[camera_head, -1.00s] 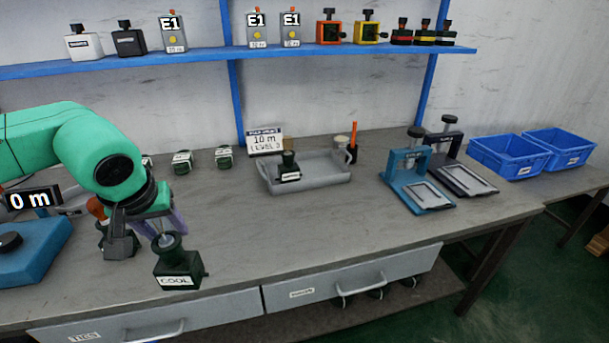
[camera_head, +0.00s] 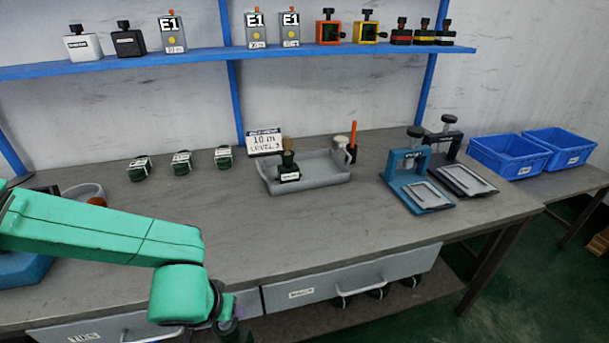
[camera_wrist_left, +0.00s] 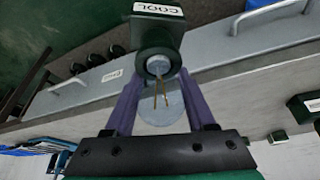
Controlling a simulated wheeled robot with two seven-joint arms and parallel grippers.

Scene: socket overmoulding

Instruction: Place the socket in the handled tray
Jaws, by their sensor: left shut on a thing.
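The socket, a dark green block (camera_wrist_left: 157,32) labelled COOL with a round neck, is in the left wrist view just beyond my left fingertips. My left gripper (camera_wrist_left: 157,95) is shut on it; its purple fingers flank a pale disc and thin gold wires at the neck. In the head view the gripper is at the bottom edge, mostly hidden by my green arm, and the block cannot be made out clearly. A grey tray (camera_head: 322,183) stands mid-table, to the right of and beyond the gripper, with a dark labelled piece (camera_head: 289,170) in it. My right gripper is not in view.
Several small dark green pieces (camera_head: 182,164) lie left of the tray. A sign (camera_head: 264,142) and an orange marker (camera_head: 353,137) stand behind it. Blue and dark clamp stands (camera_head: 407,175) are to its right. The front middle table is clear; drawers (camera_head: 350,280) lie below the edge.

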